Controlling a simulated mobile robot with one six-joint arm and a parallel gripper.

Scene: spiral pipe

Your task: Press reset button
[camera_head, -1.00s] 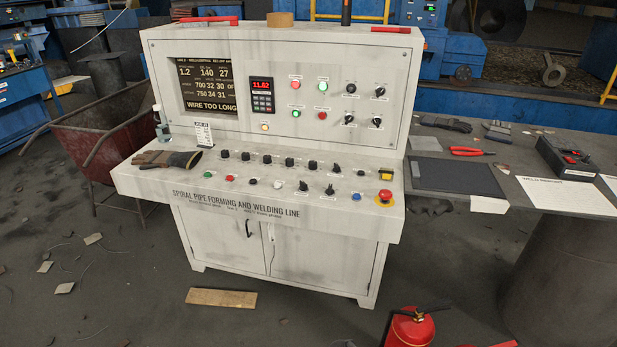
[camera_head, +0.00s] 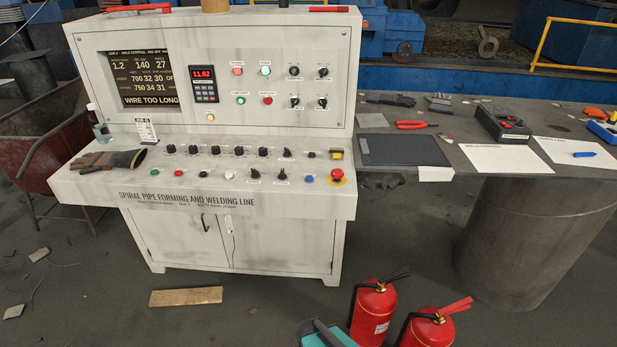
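The grey-white control console (camera_head: 190,225) stands at centre left. Its sloped panel carries dark knobs, a green button (camera_head: 155,173), a red button (camera_head: 178,174), a white button (camera_head: 230,175), a blue button (camera_head: 309,180) and a red mushroom button (camera_head: 337,175) on a yellow ring. A yellow-capped control (camera_head: 336,154) sits behind that. The upright panel has several red and green buttons and a small yellowish button (camera_head: 211,118) under the red number display (camera_head: 203,84). The labels are too small to read, so I cannot tell which button is reset. My gripper is not in view.
A work glove (camera_head: 108,160) and a bottle (camera_head: 100,130) lie at the panel's left end. Two fire extinguishers (camera_head: 373,310) and a teal object (camera_head: 328,338) stand at front right. A wooden board (camera_head: 186,296) lies on the floor. A dark table (camera_head: 450,165) adjoins the right.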

